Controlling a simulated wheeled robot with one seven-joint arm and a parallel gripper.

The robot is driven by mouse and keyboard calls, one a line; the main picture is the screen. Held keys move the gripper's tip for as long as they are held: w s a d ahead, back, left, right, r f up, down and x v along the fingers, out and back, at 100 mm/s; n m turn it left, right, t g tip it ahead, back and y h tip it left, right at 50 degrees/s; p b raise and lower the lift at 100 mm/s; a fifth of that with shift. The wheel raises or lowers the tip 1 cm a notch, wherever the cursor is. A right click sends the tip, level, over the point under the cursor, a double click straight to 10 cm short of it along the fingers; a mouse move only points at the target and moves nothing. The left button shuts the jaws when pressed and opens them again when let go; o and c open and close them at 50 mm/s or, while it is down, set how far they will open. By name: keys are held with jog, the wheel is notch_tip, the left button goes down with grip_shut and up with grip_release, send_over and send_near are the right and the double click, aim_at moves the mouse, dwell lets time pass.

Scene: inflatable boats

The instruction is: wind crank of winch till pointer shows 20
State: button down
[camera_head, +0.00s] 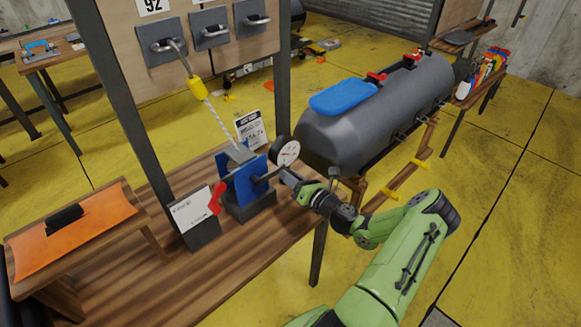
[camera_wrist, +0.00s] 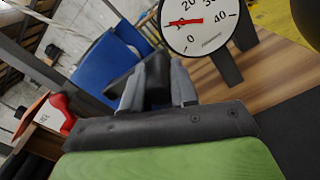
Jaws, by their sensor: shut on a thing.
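The blue winch (camera_head: 246,186) stands on the wooden bench, with a pale rope running up from it. Its round white gauge (camera_head: 287,152) also shows in the wrist view (camera_wrist: 209,30). There the red pointer (camera_wrist: 183,21) points left, between 0 and 20, roughly where 10 would be; its exact reading is unclear. My gripper (camera_head: 286,178) is at the winch's right side, below the gauge. In the wrist view its fingers (camera_wrist: 158,88) are shut on the dark crank handle (camera_wrist: 153,75). Most of the crank is hidden in the head view.
A red lever (camera_head: 216,198) and a white card (camera_head: 192,210) are left of the winch. The rope (camera_head: 217,122) rises to a yellow fitting (camera_head: 197,88) below the hook board. A grey inflatable tube (camera_head: 375,115) lies close behind my arm. An orange panel (camera_head: 75,232) stands at left.

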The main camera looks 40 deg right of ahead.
jog(key=shift+a+f+m+p, duration=0.2)
jog(key=shift+a+f+m, duration=0.2)
jog(key=shift+f+m, duration=0.7)
jog(key=shift+a+f+m+p, duration=0.15)
jog(key=shift+a+f+m, duration=0.4)
jog(key=shift+m, duration=0.8)
jog(key=shift+a+f+m+p, duration=0.2)
jog(key=shift+a+f+m, duration=0.05)
jog(key=shift+f+m, duration=0.9)
jog(key=c, duration=0.9)
grip_release()
jog(key=shift+r, duration=0.1)
jog(key=shift+s, duration=0.1)
jog(key=s, duration=1.5)
jog(key=shift+s+d, duration=0.2)
jog(key=shift+s, duration=0.15)
